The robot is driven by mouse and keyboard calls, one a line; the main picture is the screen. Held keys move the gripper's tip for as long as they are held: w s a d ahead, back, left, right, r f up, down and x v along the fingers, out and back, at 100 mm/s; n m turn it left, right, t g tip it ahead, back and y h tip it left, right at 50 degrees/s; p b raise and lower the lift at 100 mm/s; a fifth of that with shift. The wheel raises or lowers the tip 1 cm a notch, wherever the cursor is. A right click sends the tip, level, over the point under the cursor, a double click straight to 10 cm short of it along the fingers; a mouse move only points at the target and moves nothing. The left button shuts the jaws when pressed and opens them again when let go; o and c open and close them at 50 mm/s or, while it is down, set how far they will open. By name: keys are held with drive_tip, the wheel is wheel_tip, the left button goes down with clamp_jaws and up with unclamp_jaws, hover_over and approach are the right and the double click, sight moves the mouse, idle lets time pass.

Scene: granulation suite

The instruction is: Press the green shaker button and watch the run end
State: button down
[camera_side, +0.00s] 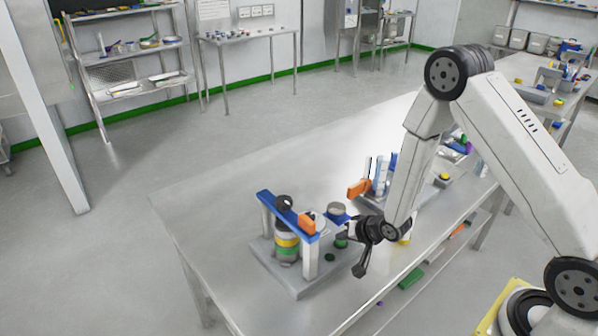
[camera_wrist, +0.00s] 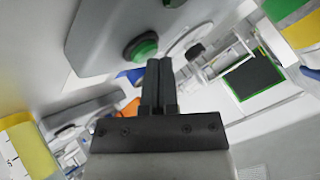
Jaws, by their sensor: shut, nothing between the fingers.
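The shaker (camera_side: 290,240) stands near the front left of the steel bench, with a grey base, pale posts and a blue top bar. A jar stack with yellow and green bands (camera_side: 287,243) stands within it. A round green button in a dark collar (camera_wrist: 143,48) shows on a grey surface in the wrist view. A dark green round spot (camera_side: 330,257) shows on the shaker base in the side view. My gripper (camera_wrist: 158,64) is shut and empty, its tips just right of and below the button in the wrist view. I cannot tell whether they touch it.
Orange-tipped apparatus (camera_side: 359,188) and a small box with a yellow top (camera_side: 444,180) stand farther along the bench (camera_side: 225,205). The bench's left and back parts are clear. Shelves (camera_side: 130,60) stand by the far wall.

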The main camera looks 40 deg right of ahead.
sight(343, 243)
drive_tip(key=shift+f, duration=0.2)
drive_tip(key=shift+r, duration=0.15)
idle(0.4)
drive_tip(key=shift+r, duration=0.8)
drive_tip(key=shift+r, duration=0.1)
drive_tip(key=shift+r, duration=2.4)
drive_tip(key=shift+r, duration=0.1)
